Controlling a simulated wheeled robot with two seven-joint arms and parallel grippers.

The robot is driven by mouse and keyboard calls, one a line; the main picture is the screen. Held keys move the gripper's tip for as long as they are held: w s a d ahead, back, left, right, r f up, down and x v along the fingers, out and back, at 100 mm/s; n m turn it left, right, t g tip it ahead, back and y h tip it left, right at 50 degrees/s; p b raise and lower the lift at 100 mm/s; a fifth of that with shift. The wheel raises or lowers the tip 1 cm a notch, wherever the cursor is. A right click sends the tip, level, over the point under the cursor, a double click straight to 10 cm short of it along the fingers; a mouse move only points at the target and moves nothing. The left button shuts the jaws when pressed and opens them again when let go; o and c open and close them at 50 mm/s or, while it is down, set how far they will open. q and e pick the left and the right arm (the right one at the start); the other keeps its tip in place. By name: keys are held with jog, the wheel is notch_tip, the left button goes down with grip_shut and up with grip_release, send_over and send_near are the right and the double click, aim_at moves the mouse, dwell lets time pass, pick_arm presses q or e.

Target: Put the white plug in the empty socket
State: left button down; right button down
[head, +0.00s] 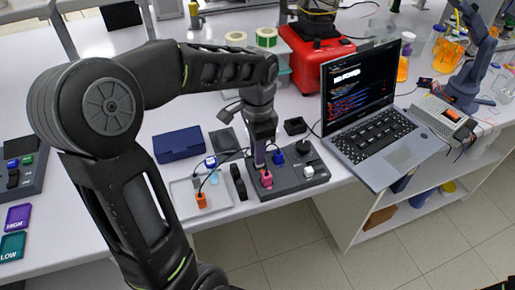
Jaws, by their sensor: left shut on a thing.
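The white plug (309,171) shows at the right front of the dark grey socket block (290,184). I cannot tell how deep it sits. A pink plug (267,181) is at the block's left front, and a blue plug (278,157) stands behind it. My left gripper (262,166) points down over the block's left part, shut, with the pink plug right at its fingertips. The white plug is to its right, apart from it. My right gripper does not show.
A pale tray (183,204) with an orange plug (201,200) lies left of the block. A dark blue case (179,145) stands behind the tray. An open laptop (375,137) is to the right, a red machine (309,62) behind. The table's front edge is close to the block.

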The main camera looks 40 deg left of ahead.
pick_arm(q)
jog(key=shift+f+b, duration=0.3)
jog(key=shift+f, duration=0.35)
jog(key=shift+f, duration=0.15)
jog(key=c, duration=1.2)
grip_release()
jog(key=shift+c, duration=0.2)
notch_tip(320, 180, up, 8)
jog(key=shift+f+b, duration=0.1)
jog(key=shift+b, duration=0.3)
